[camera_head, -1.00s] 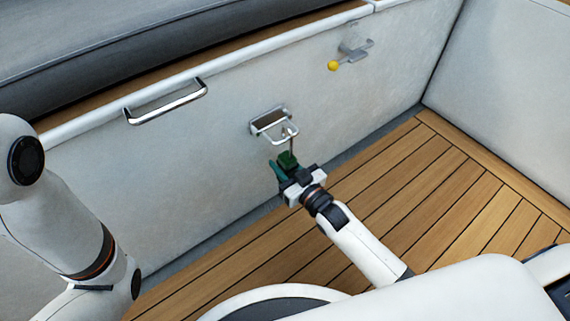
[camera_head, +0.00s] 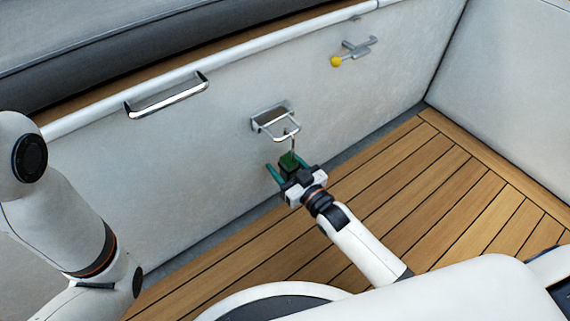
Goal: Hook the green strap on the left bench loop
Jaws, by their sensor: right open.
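The green strap (camera_head: 288,162) hangs below the metal loop (camera_head: 284,130) on the bench's front panel. A thin metal hook (camera_head: 292,143) runs up from the strap to the loop's front bar and appears to be over it. My right gripper (camera_head: 290,168) is open, with its teal fingers spread on either side of the strap's green block. The gripper body hides what lies below the block. My left arm (camera_head: 85,225) shows at the left edge, but its gripper is out of view.
A chrome grab handle (camera_head: 167,97) is on the panel at left. A dark cushion (camera_head: 150,40) lies above the panel. The slatted wooden floor (camera_head: 440,200) is clear at right.

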